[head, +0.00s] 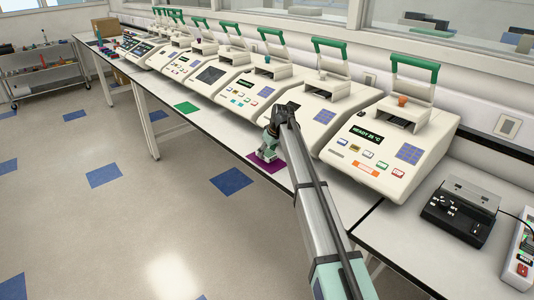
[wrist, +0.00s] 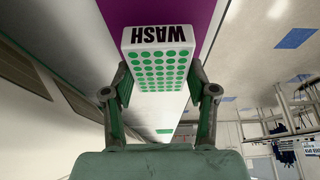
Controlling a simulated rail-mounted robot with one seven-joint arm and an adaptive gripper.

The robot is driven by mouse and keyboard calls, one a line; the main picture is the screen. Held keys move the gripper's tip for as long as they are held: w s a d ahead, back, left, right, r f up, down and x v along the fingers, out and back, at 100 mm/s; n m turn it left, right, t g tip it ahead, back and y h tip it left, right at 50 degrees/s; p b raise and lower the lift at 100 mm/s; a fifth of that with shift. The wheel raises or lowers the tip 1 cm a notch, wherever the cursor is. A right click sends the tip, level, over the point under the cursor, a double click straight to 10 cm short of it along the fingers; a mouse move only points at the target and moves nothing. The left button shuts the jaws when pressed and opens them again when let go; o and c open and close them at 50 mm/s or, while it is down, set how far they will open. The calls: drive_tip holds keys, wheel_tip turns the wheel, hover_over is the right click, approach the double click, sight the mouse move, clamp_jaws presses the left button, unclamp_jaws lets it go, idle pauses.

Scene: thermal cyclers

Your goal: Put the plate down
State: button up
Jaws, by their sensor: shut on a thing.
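The plate (wrist: 160,58) is a white block with rows of green dots and a black "WASH" label, upside down in the wrist view. My gripper (wrist: 160,92) is shut on it, one finger at each side. In the head view my gripper (head: 268,152) is low over the bench front, at a purple mat (head: 277,167). The mat also shows behind the plate in the wrist view (wrist: 198,12). The plate is mostly hidden by my gripper in the head view. I cannot tell whether it touches the mat.
A row of cream thermal cyclers with raised green-handled lids stands along the bench; the nearest (head: 390,145) reads "READY 25 °C". A green mat (head: 187,107) lies farther along the bench front. A black device (head: 460,210) stands at right. The bench's front edge is close to the purple mat.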

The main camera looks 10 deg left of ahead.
drive_tip(key=shift+f, duration=0.75)
drive_tip(key=shift+f, duration=0.2)
drive_tip(key=o, duration=1.1)
drive_tip(key=shift+o, duration=0.2)
drive_tip(key=b+v, duration=0.2)
drive_tip(key=v, duration=1)
drive_tip(key=shift+r, duration=0.2)
